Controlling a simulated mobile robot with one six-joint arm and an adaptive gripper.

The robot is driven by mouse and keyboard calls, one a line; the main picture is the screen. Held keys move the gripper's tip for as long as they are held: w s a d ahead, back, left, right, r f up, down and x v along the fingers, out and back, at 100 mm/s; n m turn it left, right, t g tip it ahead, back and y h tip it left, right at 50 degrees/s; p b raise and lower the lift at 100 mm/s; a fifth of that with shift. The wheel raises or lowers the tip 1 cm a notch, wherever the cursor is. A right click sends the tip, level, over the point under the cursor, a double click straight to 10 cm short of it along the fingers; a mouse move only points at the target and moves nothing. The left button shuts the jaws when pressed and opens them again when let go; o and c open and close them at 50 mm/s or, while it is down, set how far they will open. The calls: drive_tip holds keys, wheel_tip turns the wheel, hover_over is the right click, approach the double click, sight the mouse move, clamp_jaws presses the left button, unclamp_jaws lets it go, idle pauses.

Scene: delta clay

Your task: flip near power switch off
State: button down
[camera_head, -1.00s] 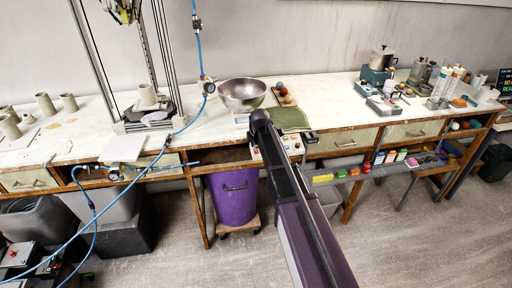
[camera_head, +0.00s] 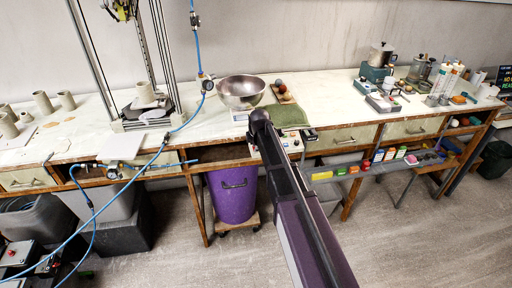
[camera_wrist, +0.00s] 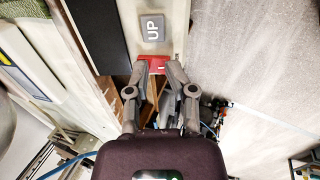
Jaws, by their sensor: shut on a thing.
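In the wrist view my gripper (camera_wrist: 159,71) has its two fingertips at a red switch piece (camera_wrist: 154,63), closed on it as far as I can see. The red piece sits on the end of a pale panel (camera_wrist: 169,49), just below a grey square marked UP (camera_wrist: 152,27). In the head view a small control panel (camera_head: 291,142) with dark and red parts shows at the table's front edge, just right of my arm. My arm hides the gripper and the red piece there. Which way the switch is set cannot be told.
A metal bowl (camera_head: 241,89) and a green cloth (camera_head: 287,116) lie on the long bench behind the panel. A purple bin (camera_head: 233,196) stands under it. A blue hose (camera_head: 143,170) crosses on the left.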

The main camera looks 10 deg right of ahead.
drive_tip(key=shift+s, duration=0.15)
drive_tip(key=shift+r+p, duration=0.5)
drive_tip(key=shift+p, duration=0.2)
drive_tip(key=w+p+v, duration=0.2)
drive_tip(key=p+v, duration=1)
drive_tip(key=shift+r+p, duration=0.3)
drive_tip(key=shift+r, duration=0.4)
drive_tip(key=shift+s, duration=0.1)
drive_tip(key=s+d+m+g, duration=0.2)
drive_tip(key=s+d+m, duration=0.1)
drive_tip(key=s+m, duration=0.6)
drive_tip(key=s+d+f+m+g, duration=0.1)
drive_tip(key=s+d+m+g, duration=0.1)
drive_tip(key=s+m, duration=0.7)
drive_tip(key=s+d, duration=0.1)
drive_tip(key=s, duration=0.6)
drive_tip(key=shift+s+d+m, duration=0.25)
drive_tip(key=shift+s+m, duration=0.1)
drive_tip(key=shift+m, duration=0.05)
